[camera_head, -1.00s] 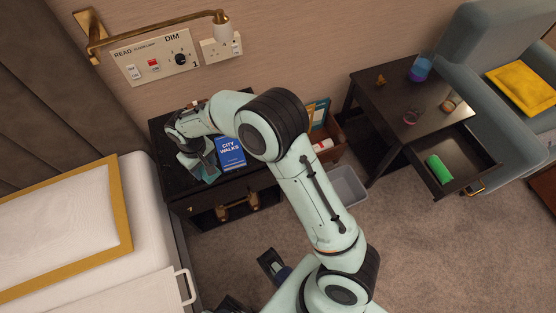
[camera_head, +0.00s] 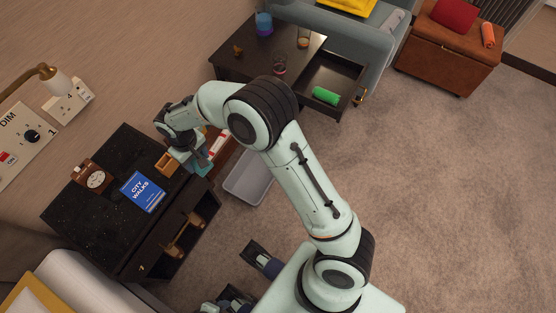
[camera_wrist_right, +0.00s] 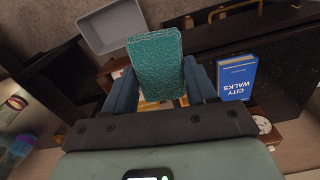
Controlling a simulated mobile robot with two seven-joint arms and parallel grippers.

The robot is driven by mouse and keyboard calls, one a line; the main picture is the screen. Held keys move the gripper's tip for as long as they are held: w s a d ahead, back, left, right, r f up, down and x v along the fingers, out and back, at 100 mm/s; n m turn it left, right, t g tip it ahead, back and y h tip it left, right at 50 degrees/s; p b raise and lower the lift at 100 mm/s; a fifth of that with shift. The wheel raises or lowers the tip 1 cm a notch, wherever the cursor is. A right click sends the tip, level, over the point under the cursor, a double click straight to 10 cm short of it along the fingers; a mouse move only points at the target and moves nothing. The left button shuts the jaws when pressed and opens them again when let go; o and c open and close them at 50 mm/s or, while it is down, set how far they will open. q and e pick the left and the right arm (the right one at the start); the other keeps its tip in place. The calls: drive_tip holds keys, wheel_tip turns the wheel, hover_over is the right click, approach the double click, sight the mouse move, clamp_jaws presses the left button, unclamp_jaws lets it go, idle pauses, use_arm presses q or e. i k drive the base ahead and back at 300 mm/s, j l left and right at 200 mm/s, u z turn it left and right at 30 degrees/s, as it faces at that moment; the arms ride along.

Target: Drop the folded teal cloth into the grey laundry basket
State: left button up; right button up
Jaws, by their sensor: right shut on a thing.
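The folded teal cloth (camera_head: 204,169) is held in my right gripper (camera_head: 192,160), beside the right end of the black nightstand. In the right wrist view the cloth (camera_wrist_right: 156,64) stands out between the two blue fingers (camera_wrist_right: 158,88), which are shut on it. The grey laundry basket (camera_head: 249,186) stands on the carpet to the right of the gripper and looks empty. The basket also shows in the right wrist view (camera_wrist_right: 112,26), beyond the cloth and to its left. The cloth is outside the basket.
The black nightstand (camera_head: 90,225) carries a blue book (camera_head: 142,192) and a small clock (camera_head: 95,180). A wooden box with books stands close behind the basket. A dark table (camera_head: 262,62) has an open drawer with a green roll (camera_head: 325,96). Carpet is free at right.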

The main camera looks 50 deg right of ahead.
sight(261, 176)
drive_tip(key=z, duration=1.45)
drive_tip(key=k+l+u, duration=0.25)
drive_tip(key=l, duration=0.2)
drive_tip(key=k+l+u, duration=0.2)
drive_tip(key=l, duration=0.25)
drive_tip(key=k+l+u, duration=0.25)
drive_tip(key=l, duration=0.2)
drive_tip(key=i+l, duration=0.2)
drive_tip(key=i, duration=0.25)
drive_tip(key=i+l+u, duration=0.1)
drive_tip(key=i, duration=0.3)
drive_tip(key=i+l, duration=0.35)
drive_tip(key=i+u, duration=0.15)
drive_tip(key=u, duration=1.2)
